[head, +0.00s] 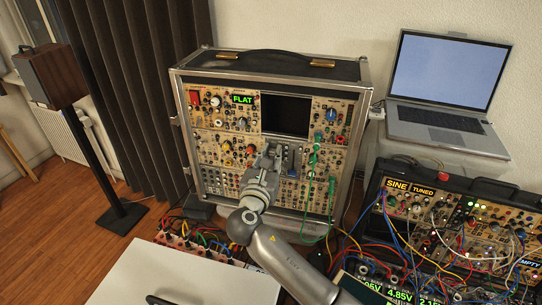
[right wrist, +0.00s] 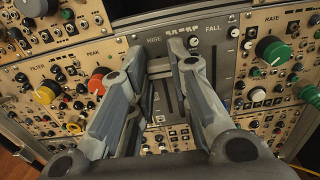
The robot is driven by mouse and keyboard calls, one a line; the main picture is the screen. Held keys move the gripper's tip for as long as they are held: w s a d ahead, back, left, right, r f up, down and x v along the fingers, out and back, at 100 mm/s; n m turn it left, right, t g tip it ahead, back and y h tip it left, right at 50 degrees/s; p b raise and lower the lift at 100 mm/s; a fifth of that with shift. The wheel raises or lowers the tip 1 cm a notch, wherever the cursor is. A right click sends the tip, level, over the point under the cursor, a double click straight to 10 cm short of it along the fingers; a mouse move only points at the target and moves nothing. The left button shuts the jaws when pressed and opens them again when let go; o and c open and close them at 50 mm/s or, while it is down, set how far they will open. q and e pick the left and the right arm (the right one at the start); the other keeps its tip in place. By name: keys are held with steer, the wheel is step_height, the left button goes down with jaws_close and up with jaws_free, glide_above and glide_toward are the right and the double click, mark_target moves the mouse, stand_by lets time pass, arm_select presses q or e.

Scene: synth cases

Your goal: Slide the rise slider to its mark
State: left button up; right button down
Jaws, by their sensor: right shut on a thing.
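The slider panel shows in the right wrist view, with the printed words RISE (right wrist: 153,41) and FALL (right wrist: 212,28) at its top. My right gripper (right wrist: 160,62) is over the RISE side, its two fingers shut on the rise slider (right wrist: 160,70). The fingers hide much of the slider's cap and track, and I cannot make out its mark. In the head view my right gripper (head: 268,158) reaches the lower middle of the upright synth case (head: 357,150). A blue-grey slider part (head: 291,158) shows just right of it. My left gripper is not in view.
Green knobs (right wrist: 272,50) and a green cable (head: 309,185) are close on the right. Yellow (right wrist: 46,92) and red (right wrist: 97,82) knobs are on the left. A second synth case (head: 477,187) with many cables and a laptop (head: 440,90) stand at the right.

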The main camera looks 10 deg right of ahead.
steer(key=shift+r, duration=0.25)
steer(key=c, duration=1.3)
jaws_free()
steer(key=shift+f, duration=0.1)
steer(key=shift+s+a, duration=0.1)
steer(key=v, duration=1.1)
steer(key=shift+s+a, duration=0.15)
steer(key=shift+s, duration=0.2)
